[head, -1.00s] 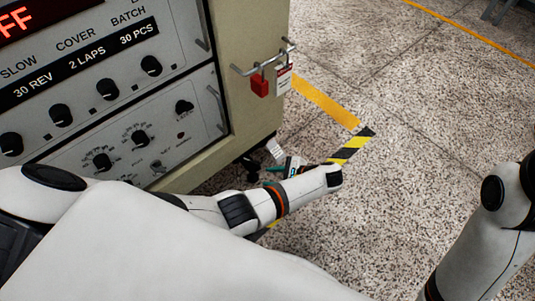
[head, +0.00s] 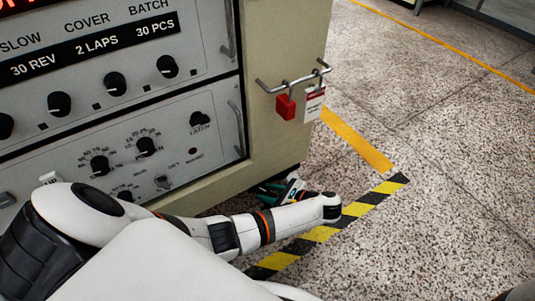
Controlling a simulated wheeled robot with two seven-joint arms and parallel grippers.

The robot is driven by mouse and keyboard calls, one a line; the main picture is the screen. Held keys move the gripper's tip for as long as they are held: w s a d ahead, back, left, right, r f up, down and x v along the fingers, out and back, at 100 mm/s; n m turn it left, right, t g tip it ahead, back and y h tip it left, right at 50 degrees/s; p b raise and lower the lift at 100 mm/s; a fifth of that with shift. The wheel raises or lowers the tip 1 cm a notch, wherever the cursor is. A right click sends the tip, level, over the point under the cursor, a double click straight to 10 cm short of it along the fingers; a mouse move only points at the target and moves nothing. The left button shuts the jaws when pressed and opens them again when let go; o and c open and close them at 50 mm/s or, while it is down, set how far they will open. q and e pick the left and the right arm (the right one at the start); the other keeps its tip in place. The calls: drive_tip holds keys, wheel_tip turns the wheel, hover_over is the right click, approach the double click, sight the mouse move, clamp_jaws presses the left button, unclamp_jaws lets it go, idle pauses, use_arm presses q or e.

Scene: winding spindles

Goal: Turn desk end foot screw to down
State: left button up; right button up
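The desk (head: 285,147) is a beige cabinet with a grey control panel on its front. Its end foot screw cannot be made out now; the lower corner of the desk is behind my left arm and gripper. My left gripper (head: 272,188) is low at the desk's bottom corner, close to the floor, and partly hidden by its own wrist. I cannot tell whether its fingers are open or shut, or whether they touch anything. My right gripper is out of the picture.
A red padlock (head: 286,106) and a white tag (head: 313,104) hang from a rail on the desk's end. Yellow floor tape (head: 355,138) and black-and-yellow tape (head: 362,207) mark the speckled floor. The floor to the right is open.

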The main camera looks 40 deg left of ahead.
use_arm(q)
drive_tip(key=shift+a+f, duration=0.15)
drive_tip(key=shift+a, duration=0.3)
drive_tip(key=shift+c, duration=0.2)
